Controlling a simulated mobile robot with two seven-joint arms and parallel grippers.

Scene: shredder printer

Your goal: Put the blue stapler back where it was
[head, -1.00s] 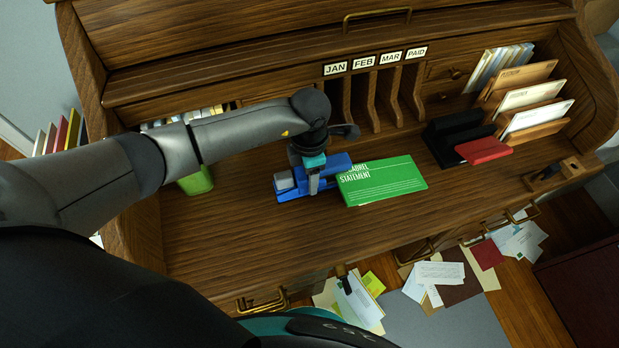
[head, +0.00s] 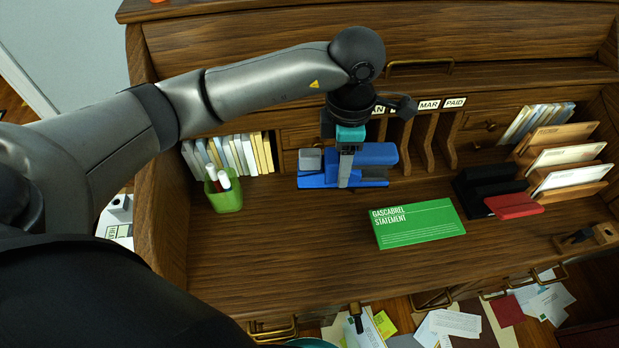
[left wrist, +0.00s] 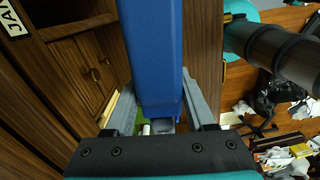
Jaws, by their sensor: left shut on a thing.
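The blue stapler (head: 372,156) is held by my left gripper (head: 346,180) above the wooden desk top, in front of the labelled slots. It lies roughly level, its long side running left to right in the head view. My left gripper points down and its fingers are shut around the stapler's middle. In the left wrist view the blue stapler (left wrist: 154,60) runs between the two fingers. I cannot tell its exact height above the desk.
A green statement envelope (head: 416,223) lies on the desk (head: 290,255). A green pen cup (head: 226,198) stands left, near upright books (head: 232,156). A black stapler-like holder (head: 484,186) and a red block (head: 514,205) are right, beside letter racks (head: 566,160). The front middle is clear.

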